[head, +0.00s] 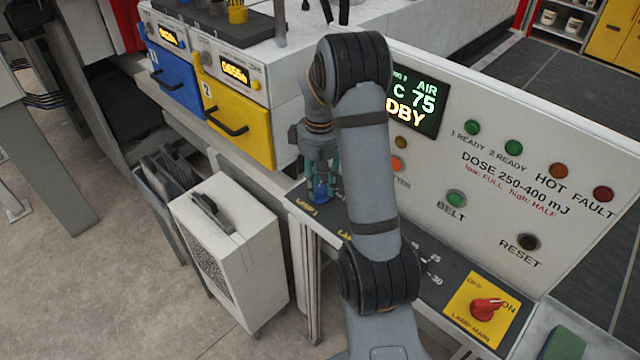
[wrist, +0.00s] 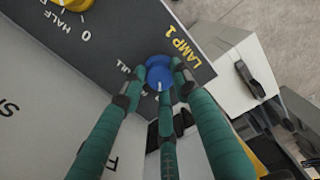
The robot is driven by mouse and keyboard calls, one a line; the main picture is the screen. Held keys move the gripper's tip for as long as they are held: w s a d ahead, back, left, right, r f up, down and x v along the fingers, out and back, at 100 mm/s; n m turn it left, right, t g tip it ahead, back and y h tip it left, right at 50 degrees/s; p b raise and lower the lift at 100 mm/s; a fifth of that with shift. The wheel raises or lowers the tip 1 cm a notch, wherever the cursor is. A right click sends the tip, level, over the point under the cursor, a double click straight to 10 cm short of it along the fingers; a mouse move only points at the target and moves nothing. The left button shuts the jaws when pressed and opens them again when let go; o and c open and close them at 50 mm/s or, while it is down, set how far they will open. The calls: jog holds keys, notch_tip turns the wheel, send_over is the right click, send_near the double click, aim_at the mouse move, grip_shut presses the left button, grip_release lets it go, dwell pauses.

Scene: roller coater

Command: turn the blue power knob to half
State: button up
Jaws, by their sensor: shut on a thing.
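The blue power knob (wrist: 158,72) sits on the dark sloping panel (wrist: 125,48) beside the yellow "LAMP 1" label (wrist: 178,52) in the wrist view. My gripper's green fingers (wrist: 157,84) are closed around the knob. A short pale pointer mark shows on the knob's lower side. Part of a "FULL" mark shows left of it, and the fingers hide most of the scale. In the head view my gripper (head: 320,178) reaches down to the panel's left end, and the blue knob (head: 320,190) shows only partly between the fingers.
A yellow knob (wrist: 72,4) with "HALF" and "0" marks is on the same panel. A yellow drawer (head: 236,122) stands behind, and a white heater-like box (head: 228,245) stands on the floor left.

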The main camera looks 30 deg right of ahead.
aim_at(320, 188)
jog(key=shift+f+m, duration=0.1)
jog(key=shift+m, duration=0.3)
jog(key=m+b, duration=0.2)
jog(key=m, duration=0.1)
jog(key=shift+m+b, duration=0.3)
jog(key=shift+b, duration=0.1)
jog(key=m+b, duration=0.2)
jog(key=m, duration=0.2)
jog(key=shift+m, duration=0.3)
jog(key=o, duration=1.2)
jog(key=shift+c, duration=0.2)
jog(key=shift+r, duration=0.2)
notch_tip(320, 188, up, 12)
jog(key=shift+f, duration=0.15)
